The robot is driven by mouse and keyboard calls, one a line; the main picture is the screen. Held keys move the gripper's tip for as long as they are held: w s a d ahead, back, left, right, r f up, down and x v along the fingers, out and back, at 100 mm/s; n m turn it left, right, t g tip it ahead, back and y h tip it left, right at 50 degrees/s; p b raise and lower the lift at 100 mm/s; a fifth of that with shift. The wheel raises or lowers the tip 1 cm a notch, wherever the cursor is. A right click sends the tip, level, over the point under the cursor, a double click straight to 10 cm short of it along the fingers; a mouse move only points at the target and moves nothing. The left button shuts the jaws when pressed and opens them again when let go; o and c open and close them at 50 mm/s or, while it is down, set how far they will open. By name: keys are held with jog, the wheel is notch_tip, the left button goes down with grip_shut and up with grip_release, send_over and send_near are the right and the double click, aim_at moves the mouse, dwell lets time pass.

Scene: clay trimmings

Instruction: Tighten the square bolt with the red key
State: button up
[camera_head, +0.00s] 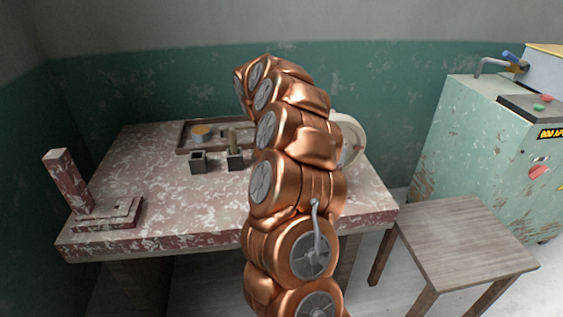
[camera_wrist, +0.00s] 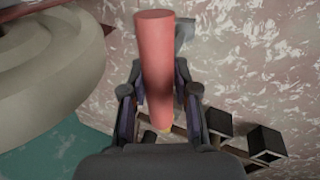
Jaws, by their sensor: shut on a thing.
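My gripper (camera_wrist: 158,98) is shut on the red key (camera_wrist: 155,55) in the wrist view. A large pale round wheel-like part (camera_wrist: 50,62) is at the left of the wrist view, apart from the key. In the head view its rim (camera_head: 357,140) shows behind my arm, which hides the gripper and key. I cannot make out the square bolt in either view.
A mottled red-white table (camera_head: 190,205) carries two dark square holders (camera_head: 198,163) (camera_head: 235,161), one with an upright stick (camera_head: 233,138). A shallow tray (camera_head: 182,140) lies behind. A stepped block with a post (camera_head: 70,180) stands left. A stool (camera_head: 465,240) and green cabinet (camera_head: 470,130) are right.

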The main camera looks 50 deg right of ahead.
jog(key=shift+f, duration=0.1)
jog(key=shift+f+m+b, duration=0.15)
jog(key=shift+m+b, duration=0.35)
jog(key=shift+b, duration=0.2)
jog(key=shift+m+g+y+b, duration=0.3)
jog(key=shift+m+b, duration=0.7)
jog(key=shift+m, duration=0.1)
jog(key=shift+r, duration=0.2)
jog(key=shift+m, duration=0.3)
